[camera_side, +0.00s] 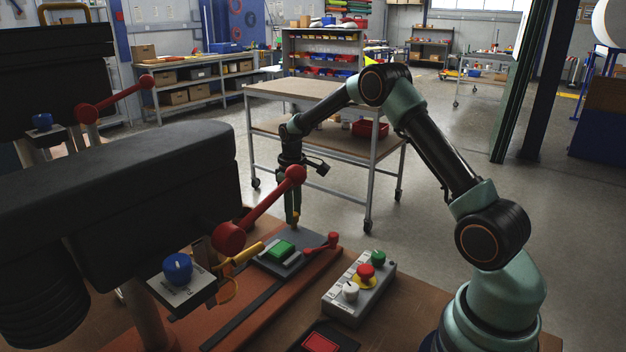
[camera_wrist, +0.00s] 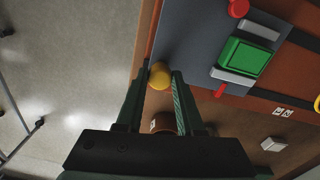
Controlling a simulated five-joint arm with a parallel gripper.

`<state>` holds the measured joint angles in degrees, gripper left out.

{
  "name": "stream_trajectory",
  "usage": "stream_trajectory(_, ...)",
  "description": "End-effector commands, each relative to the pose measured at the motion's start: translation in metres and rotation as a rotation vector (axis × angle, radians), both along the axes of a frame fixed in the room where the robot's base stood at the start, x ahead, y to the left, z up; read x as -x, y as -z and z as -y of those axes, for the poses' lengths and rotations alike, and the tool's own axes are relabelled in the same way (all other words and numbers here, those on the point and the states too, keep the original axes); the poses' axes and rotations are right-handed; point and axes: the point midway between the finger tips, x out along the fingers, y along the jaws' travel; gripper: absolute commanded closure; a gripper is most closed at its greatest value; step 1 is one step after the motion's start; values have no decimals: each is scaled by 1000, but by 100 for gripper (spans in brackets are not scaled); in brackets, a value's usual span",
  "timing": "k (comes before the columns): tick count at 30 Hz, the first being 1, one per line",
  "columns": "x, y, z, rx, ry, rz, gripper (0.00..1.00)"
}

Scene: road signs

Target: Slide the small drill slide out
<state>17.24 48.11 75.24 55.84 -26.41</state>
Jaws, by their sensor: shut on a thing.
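The drill slide is a dark grey plate (camera_side: 268,262) on the reddish-brown base at the bench's front; it also shows in the wrist view (camera_wrist: 190,45). A green block (camera_side: 282,248) sits on it between light grey jaws, with a red-handled lever (camera_side: 325,243) beside it. A yellow knob (camera_wrist: 160,76) is at the plate's edge. My gripper (camera_side: 295,222) reaches down to that edge from above. In the wrist view my gripper (camera_wrist: 162,74) has one finger on each side of the yellow knob and is shut on it. The knob's stem is hidden.
A black drill press head (camera_side: 130,190) with a red-knobbed lever (camera_side: 265,210) overhangs at left. A grey control box (camera_side: 358,288) with green, red and white buttons stands right of the slide. A red pad (camera_side: 320,342) lies at the front. A wheeled table (camera_side: 330,125) stands behind.

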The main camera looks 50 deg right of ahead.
Motion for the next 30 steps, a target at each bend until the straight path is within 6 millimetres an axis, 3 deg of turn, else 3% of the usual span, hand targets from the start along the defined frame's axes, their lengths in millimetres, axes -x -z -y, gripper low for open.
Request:
stream_trajectory(10, -1, -1, 6, 3, 6, 9, 100)
stream_trajectory(11, -1, -1, 6, 3, 6, 9, 52)
stream_trajectory(12, -1, -1, 6, 3, 7, 10, 37)
stream_trajectory(13, -1, -1, 6, 3, 6, 9, 33)
stream_trajectory(23, -1, -2, 3, 2, 3, 5, 33)
stream_trajectory(30, -1, -33, 3, 3, 3, 10, 33)
